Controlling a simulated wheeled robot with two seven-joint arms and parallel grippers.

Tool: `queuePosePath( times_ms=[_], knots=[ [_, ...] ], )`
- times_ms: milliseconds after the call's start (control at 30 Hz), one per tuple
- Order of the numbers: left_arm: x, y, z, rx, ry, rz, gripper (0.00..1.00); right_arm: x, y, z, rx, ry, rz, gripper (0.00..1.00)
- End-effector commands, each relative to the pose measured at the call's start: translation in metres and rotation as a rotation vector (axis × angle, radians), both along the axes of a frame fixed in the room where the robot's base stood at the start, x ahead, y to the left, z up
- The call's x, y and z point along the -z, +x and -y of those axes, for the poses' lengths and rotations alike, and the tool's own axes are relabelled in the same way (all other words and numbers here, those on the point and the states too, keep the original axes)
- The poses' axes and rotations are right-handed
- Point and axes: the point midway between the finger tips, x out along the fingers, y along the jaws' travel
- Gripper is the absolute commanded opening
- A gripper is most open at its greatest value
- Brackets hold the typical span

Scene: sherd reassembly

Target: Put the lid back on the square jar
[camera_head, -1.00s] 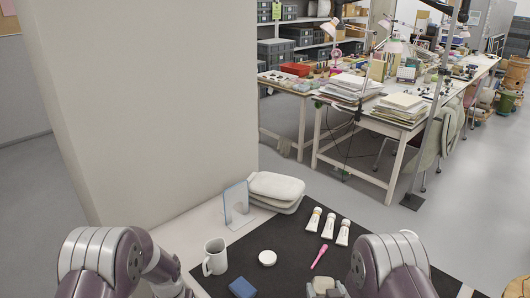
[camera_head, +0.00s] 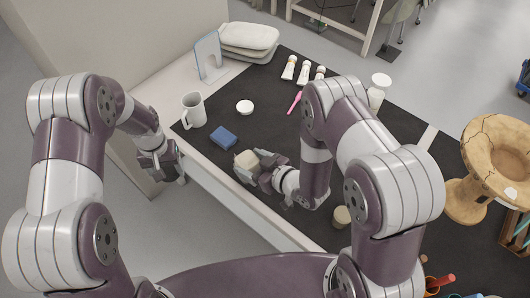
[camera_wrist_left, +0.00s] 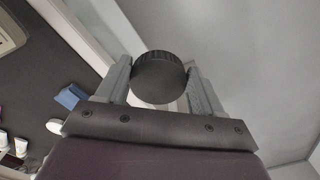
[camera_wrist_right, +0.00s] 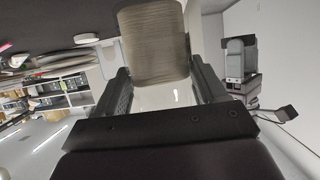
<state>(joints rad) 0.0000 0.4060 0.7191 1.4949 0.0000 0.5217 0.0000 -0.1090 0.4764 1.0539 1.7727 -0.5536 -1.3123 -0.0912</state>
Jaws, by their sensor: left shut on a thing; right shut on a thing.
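The square jar (camera_head: 245,160) is pale beige, with fine ridges on its side in the right wrist view (camera_wrist_right: 153,45). My right gripper (camera_head: 257,168) is shut on it above the near edge of the dark mat. My left gripper (camera_head: 170,170) is off the table's near left edge, to the left of the jar and apart from it. It is shut on a dark round lid (camera_wrist_left: 159,78) with a ribbed rim, clear in the left wrist view. I cannot make out the lid in the head view. The jar's mouth is not clear.
On the dark mat (camera_head: 270,75) are a blue block (camera_head: 223,137), a white round tin (camera_head: 245,107), a pink tool (camera_head: 295,103), white tubes (camera_head: 304,72) and a small beige pot (camera_head: 341,216). A mug (camera_head: 193,109) stands at left. A large cracked vessel (camera_head: 495,150) stands right.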

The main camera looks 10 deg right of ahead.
Motion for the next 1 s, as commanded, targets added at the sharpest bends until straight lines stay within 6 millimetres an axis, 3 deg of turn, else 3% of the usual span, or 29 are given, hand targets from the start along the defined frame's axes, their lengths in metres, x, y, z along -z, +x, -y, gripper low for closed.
queuePosePath(
  times_ms=[333, 467, 567, 767, 1000],
  knots=[
    [0.0, 0.0, 0.0, 0.001, 0.0, 0.0, 0.39, 0.0, -0.001, -0.002, -0.01, 0.0, 0.001, 0.08],
    [-0.006, 0.004, 0.01, 0.031, 0.0, 0.003, 0.39, 0.0, 0.0, -0.002, -0.01, 0.0, 0.002, 0.08],
    [-0.02, 0.01, 0.032, 0.1, -0.001, 0.003, 0.39, 0.0, 0.0, -0.002, -0.009, 0.0, 0.003, 0.08],
    [-0.06, 0.016, 0.1, 0.303, -0.002, 0.002, 0.39, 0.0, 0.0, -0.002, -0.009, 0.001, 0.003, 0.08],
    [-0.106, 0.004, 0.174, 0.524, -0.004, -0.002, 0.39, 0.0, 0.0, -0.002, -0.009, 0.001, 0.003, 0.08]
  ],
)
